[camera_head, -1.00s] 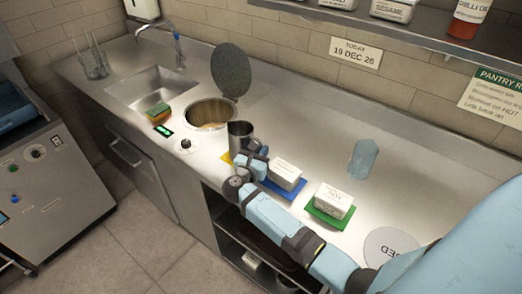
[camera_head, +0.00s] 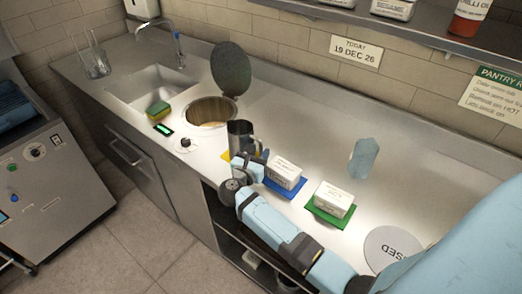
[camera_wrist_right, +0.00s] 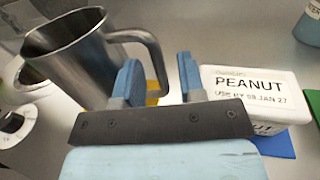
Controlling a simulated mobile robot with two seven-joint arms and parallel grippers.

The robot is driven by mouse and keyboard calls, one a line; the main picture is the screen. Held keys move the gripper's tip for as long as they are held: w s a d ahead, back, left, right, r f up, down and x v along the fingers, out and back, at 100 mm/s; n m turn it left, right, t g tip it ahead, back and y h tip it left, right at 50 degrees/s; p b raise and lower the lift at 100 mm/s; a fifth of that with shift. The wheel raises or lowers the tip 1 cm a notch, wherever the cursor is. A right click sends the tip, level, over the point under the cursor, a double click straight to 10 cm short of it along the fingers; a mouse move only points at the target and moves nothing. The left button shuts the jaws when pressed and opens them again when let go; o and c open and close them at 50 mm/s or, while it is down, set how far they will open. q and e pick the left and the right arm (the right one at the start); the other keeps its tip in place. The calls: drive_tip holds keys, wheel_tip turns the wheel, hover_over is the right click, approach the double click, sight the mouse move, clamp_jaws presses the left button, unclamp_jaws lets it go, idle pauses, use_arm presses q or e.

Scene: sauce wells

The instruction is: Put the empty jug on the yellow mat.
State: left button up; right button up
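The steel jug (camera_head: 238,136) stands upright at the yellow mat (camera_head: 226,155), near the counter's front edge. Only slivers of the mat show, so I cannot tell whether the jug's whole base is on it. In the right wrist view the jug (camera_wrist_right: 72,62) is at the left, its handle to the right, with a bit of yellow mat (camera_wrist_right: 153,91) below. My right gripper (camera_head: 257,158) is beside the jug on the handle side. In the wrist view its blue fingers (camera_wrist_right: 160,70) are apart, with part of the handle showing in the gap. My left gripper is out of view.
A white peanut tub (camera_head: 284,173) on a blue mat (camera_head: 270,186) stands close right of the gripper. Another white tub (camera_head: 333,199) is on a green mat (camera_head: 318,212). The well (camera_head: 211,111) with its raised lid (camera_head: 230,68) is behind left. The back counter is mostly clear.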

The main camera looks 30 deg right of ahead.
drive_tip(key=b+v, duration=0.1)
drive_tip(key=v, duration=0.4)
drive_tip(key=shift+s+a, duration=0.1)
drive_tip(key=shift+a, duration=0.05)
drive_tip(key=shift+s+a+n+t, duration=0.15)
drive_tip(key=shift+s+n+t, duration=0.05)
drive_tip(key=shift+n+t, duration=0.2)
drive_tip(key=shift+s+a+r+n+t, duration=0.1)
drive_tip(key=shift+s+n+t, duration=0.05)
drive_tip(key=shift+n+t, duration=0.35)
drive_tip(key=shift+s+a+r+n+t, duration=0.15)
drive_tip(key=shift+n+t, duration=0.15)
drive_tip(key=shift+n, duration=0.3)
drive_tip(key=s+a+f+n+t+y, duration=0.2)
drive_tip(key=s+a+n+t+y, duration=0.45)
drive_tip(key=n, duration=0.95)
drive_tip(key=s+a+f+n+t+y, duration=0.25)
drive_tip(key=n+y, duration=0.75)
drive_tip(key=n, duration=0.5)
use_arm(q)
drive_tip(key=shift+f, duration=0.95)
use_arm(e)
drive_tip(key=s+f+n+g+y, duration=0.2)
drive_tip(key=s+f+n+g, duration=0.7)
drive_tip(key=s+n, duration=0.5)
wheel_tip(320, 180, down, 2)
drive_tip(key=n, duration=0.2)
drive_tip(key=shift+s+a+f+n+g, duration=0.15)
drive_tip(key=shift+s+a+n+g, duration=0.2)
drive_tip(key=shift+a+n+g, duration=0.05)
